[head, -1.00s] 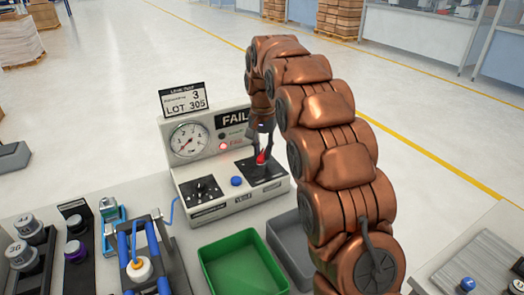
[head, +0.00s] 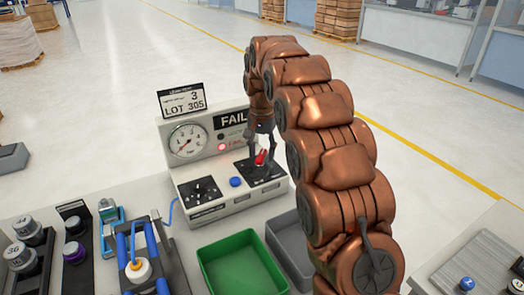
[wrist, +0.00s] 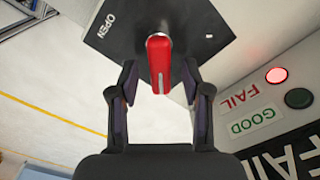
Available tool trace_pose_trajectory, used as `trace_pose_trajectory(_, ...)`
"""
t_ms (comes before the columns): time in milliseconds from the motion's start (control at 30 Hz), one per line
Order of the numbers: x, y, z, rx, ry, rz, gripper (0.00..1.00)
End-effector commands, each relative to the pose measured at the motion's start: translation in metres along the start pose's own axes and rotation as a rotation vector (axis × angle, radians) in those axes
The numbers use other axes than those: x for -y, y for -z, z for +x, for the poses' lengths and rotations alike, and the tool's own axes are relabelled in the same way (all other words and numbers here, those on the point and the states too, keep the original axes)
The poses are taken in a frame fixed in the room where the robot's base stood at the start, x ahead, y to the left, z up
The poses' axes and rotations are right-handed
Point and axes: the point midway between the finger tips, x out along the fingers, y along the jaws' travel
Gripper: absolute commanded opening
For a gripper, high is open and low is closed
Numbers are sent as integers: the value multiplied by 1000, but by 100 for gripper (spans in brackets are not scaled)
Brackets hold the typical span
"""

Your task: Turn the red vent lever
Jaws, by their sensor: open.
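The red vent lever (head: 261,157) sits on a black plate at the right of the grey test unit (head: 222,205). In the wrist view the lever (wrist: 159,62) points down the picture, toward my gripper. The word OPEN is printed at the left of its black plate (wrist: 125,28). My gripper (wrist: 160,80) is open, with one finger on each side of the lever and a visible gap to each.
The unit carries a pressure gauge (head: 188,141), a black knob (head: 199,188), a blue button (head: 236,182) and a lit red FAIL lamp (head: 222,147). A green bin (head: 240,262) and a grey bin (head: 291,245) stand in front.

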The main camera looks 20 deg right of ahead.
Motion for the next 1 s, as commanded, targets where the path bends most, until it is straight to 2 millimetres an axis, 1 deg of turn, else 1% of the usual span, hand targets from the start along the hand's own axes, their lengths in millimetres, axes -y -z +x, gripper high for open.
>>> trace_pose_trajectory(133,0,0,-1,0,0,0,48)
trace_pose_trajectory(267,1,1,-7,-3,2,0,48)
trace_pose_trajectory(700,1,1,-57,-3,2,-1,48)
trace_pose_trajectory(900,1,0,-71,-3,1,0,48)
trace_pose_trajectory(1000,0,0,-74,-2,1,0,48)
